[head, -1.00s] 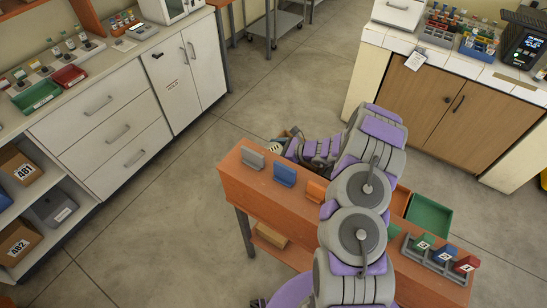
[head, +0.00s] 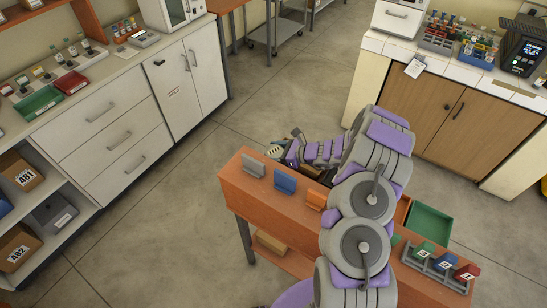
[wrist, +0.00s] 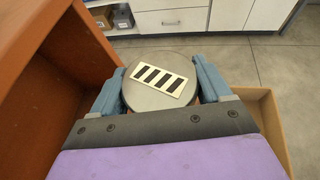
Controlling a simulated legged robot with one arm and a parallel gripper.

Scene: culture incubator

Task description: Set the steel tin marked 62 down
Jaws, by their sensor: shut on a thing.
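The steel tin (wrist: 165,92) is round, with a flat grey lid carrying a pale label with black bars. No number is readable on it. In the wrist view my gripper (wrist: 162,88) is shut on the tin, a teal finger on each side. In the head view my gripper (head: 284,151) is just beyond the far left end of the orange-brown bench. The tin's striped top (head: 274,151) shows small there. The tin's underside is hidden, so I cannot tell whether it touches anything below.
An orange-brown panel (wrist: 30,70) stands close at left in the wrist view, and a tan box edge (wrist: 268,115) is at right. The bench (head: 240,191) carries grey, blue and orange holders. A green tray (head: 430,222) sits beyond it. Open floor lies left.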

